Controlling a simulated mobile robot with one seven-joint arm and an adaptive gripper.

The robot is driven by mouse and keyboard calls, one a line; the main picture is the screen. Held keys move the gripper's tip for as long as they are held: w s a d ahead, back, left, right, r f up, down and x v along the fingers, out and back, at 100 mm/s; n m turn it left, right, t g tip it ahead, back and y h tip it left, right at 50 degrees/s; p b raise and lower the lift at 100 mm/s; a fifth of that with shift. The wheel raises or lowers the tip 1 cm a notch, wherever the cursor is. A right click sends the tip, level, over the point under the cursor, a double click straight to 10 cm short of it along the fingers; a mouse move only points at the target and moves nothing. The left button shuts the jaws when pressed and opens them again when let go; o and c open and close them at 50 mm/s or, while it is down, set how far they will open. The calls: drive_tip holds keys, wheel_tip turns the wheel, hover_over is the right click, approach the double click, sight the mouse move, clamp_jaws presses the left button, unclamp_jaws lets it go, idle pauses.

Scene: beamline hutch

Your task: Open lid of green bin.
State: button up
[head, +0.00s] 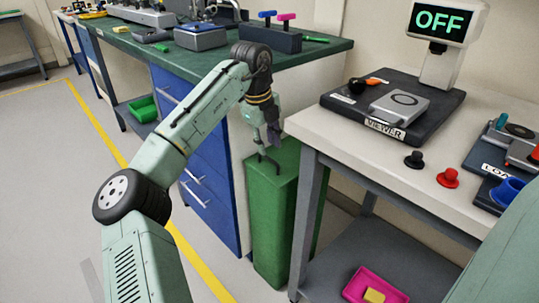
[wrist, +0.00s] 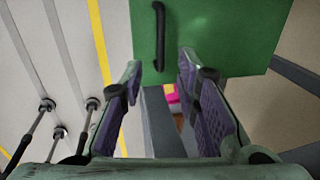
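The green bin (head: 275,225) stands on the floor between the blue-drawer bench and the white table. Its flat green lid (head: 285,160) looks shut and carries a black bar handle (head: 266,162). In the wrist view the lid (wrist: 220,35) fills the top, with the handle (wrist: 159,35) running up the picture. My gripper (head: 268,147) is right over the lid, close to the handle. In the wrist view my gripper (wrist: 159,68) is open and empty, and the handle lies just beyond the gap between its fingertips. I cannot tell whether a finger touches it.
The white table (head: 340,150) with a viewer stand (head: 385,125) and OFF screen is close at right. The green-topped bench (head: 140,40) with blue drawers (head: 205,165) borders the bin at left. A pink tray (head: 370,285) sits on the table's lower shelf. Floor at left is clear.

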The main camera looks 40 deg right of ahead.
hover_over(270, 170)
wheel_tip(270, 170, down, 5)
drive_tip(key=shift+r, duration=0.1)
clamp_jaws()
idle(0.4)
idle(0.5)
